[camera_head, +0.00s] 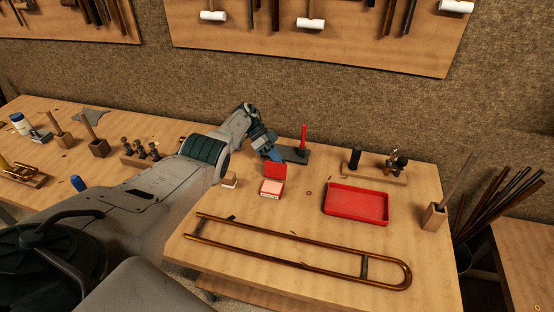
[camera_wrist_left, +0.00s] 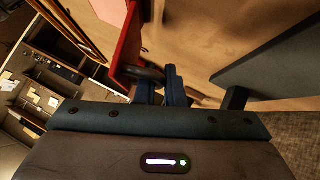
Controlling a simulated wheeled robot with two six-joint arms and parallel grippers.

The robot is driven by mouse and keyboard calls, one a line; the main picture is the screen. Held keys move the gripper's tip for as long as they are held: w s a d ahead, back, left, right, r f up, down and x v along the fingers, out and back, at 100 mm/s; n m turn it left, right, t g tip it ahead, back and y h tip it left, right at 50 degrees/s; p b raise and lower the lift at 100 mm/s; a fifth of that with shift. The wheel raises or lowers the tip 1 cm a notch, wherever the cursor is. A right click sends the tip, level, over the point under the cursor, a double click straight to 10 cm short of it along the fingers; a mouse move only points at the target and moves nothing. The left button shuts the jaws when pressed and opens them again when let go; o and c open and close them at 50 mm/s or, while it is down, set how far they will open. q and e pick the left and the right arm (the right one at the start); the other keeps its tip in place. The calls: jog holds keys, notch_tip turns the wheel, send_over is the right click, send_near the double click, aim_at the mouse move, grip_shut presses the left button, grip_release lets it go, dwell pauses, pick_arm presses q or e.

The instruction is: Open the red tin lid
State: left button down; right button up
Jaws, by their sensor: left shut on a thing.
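The red tin (camera_head: 270,190) stands on the workbench with a pale label on its front and a pale pink inside showing. Its red lid (camera_head: 275,170) stands raised at the tin's back edge. My left gripper (camera_head: 274,156) is just behind the lid, shut on it. In the left wrist view the red lid (camera_wrist_left: 128,45) is beside the fingertips (camera_wrist_left: 172,72), with a dark piece between them; the exact contact is partly hidden. My right gripper is not in view.
A red tray (camera_head: 356,218) lies to the right of the tin. A brass slide (camera_head: 300,254) lies in front. A dark base with a red post (camera_head: 303,138) stands close behind the gripper.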

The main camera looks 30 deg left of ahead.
pick_arm(q)
jog(key=shift+f, duration=0.1)
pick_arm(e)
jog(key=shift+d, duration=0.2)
pick_arm(q)
jog(key=shift+s, duration=0.1)
jog(key=c, duration=1.8)
grip_release()
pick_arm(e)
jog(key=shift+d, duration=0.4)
